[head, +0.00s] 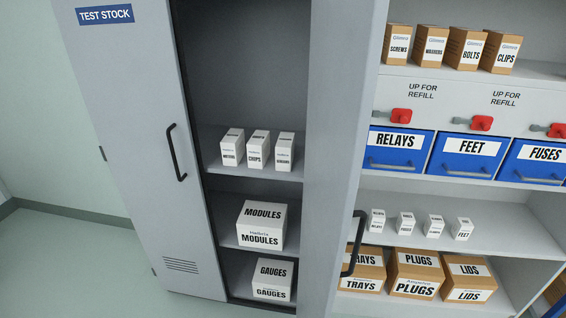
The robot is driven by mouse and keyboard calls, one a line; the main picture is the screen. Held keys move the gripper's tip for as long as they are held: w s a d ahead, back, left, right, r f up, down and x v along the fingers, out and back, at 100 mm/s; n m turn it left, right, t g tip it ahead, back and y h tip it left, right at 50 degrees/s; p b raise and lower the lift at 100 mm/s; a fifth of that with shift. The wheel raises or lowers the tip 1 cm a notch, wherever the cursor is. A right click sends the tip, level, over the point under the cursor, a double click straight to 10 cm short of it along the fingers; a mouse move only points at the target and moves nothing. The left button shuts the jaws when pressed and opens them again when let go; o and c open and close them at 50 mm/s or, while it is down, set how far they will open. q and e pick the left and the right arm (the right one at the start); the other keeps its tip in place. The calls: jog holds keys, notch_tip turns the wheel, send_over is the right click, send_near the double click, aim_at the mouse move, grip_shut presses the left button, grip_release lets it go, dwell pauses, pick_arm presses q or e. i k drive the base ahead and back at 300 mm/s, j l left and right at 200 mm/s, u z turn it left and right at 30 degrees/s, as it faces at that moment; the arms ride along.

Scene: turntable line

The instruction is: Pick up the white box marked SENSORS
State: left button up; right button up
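Three small white boxes stand in a row on the upper visible shelf of the open grey cabinet in the head view. The middle one is marked CHIPS (258,149). The labels on the left white box (231,148) and the right white box (285,151) are too small to read surely, so I cannot tell whether either says SENSORS. A larger white box marked MODULES (261,225) stands on the shelf below, and one marked GAUGES (273,279) stands lower still. Neither of my grippers is in view.
A grey door (125,130) marked TEST STOCK, with a black handle, stands left of the opening. Another grey panel (340,120) stands right of it. Further right, shelves hold blue bins (471,164), brown boxes (415,262) and several small white boxes (406,224).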

aim_at(285, 147)
jog(key=z, duration=0.4)
jog(key=j+z, duration=0.15)
jog(key=z, duration=0.25)
jog(key=i+j+z, duration=0.1)
jog(key=z, duration=0.35)
jog(key=j+z, duration=0.1)
jog(key=z, duration=0.7)
jog(key=k+j+z, duration=0.1)
jog(key=j+z, duration=0.2)
jog(key=k+j+z, duration=0.1)
jog(key=j+z, duration=0.25)
jog(key=k+j+z, duration=0.3)
jog(key=i, duration=0.1)
